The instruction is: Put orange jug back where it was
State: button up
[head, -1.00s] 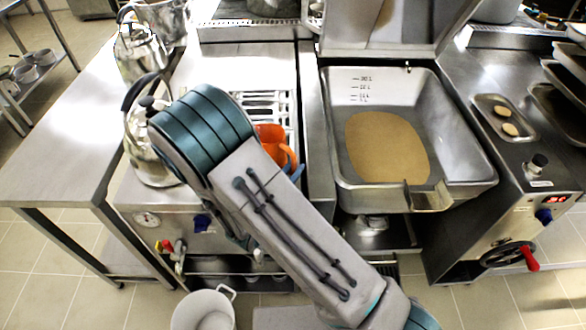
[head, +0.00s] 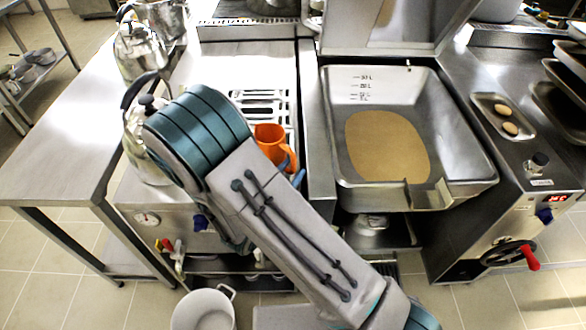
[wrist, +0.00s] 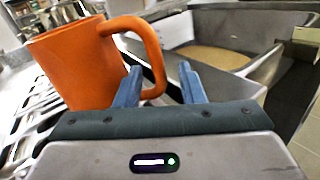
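The orange jug (head: 270,142) appears to stand upright at the slotted grate on the left counter, partly hidden by my arm in the head view. In the wrist view the orange jug (wrist: 85,62) fills the upper left, with its handle to the right. My gripper (wrist: 160,82) is open, its two blue fingers apart. The lower end of the handle shows close to the left finger, between the two fingers in the picture; I cannot tell whether they touch. In the head view only a blue fingertip (head: 299,178) shows beside the handle.
The slotted grate (head: 262,98) lies around the jug. Shiny kettles (head: 142,150) stand to the left. A large tilting pan (head: 465,180) with a tan patch on its floor is to the right. A white pot (head: 203,312) is below, near the front.

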jog(key=b+v, duration=0.2)
jog(key=v, duration=0.9)
jog(key=s+d+r+m+g+h, duration=0.1)
jog(key=s+d+r+m+g, duration=0.15)
jog(key=d+m+g, duration=0.5)
jog(key=s+d+r+m+g, duration=0.2)
jog(key=d+r+m+g, duration=0.1)
jog(key=d+m+g, duration=0.5)
jog(key=s+d+r+m+t+y, duration=0.3)
jog(key=r+m+y, duration=0.4)
jog(key=m+y, duration=0.4)
jog(key=shift+s+d+r+m, duration=0.15)
jog(key=shift+s+r+m, duration=0.15)
jog(key=shift+s+m, duration=0.35)
jog(key=shift+t, duration=0.25)
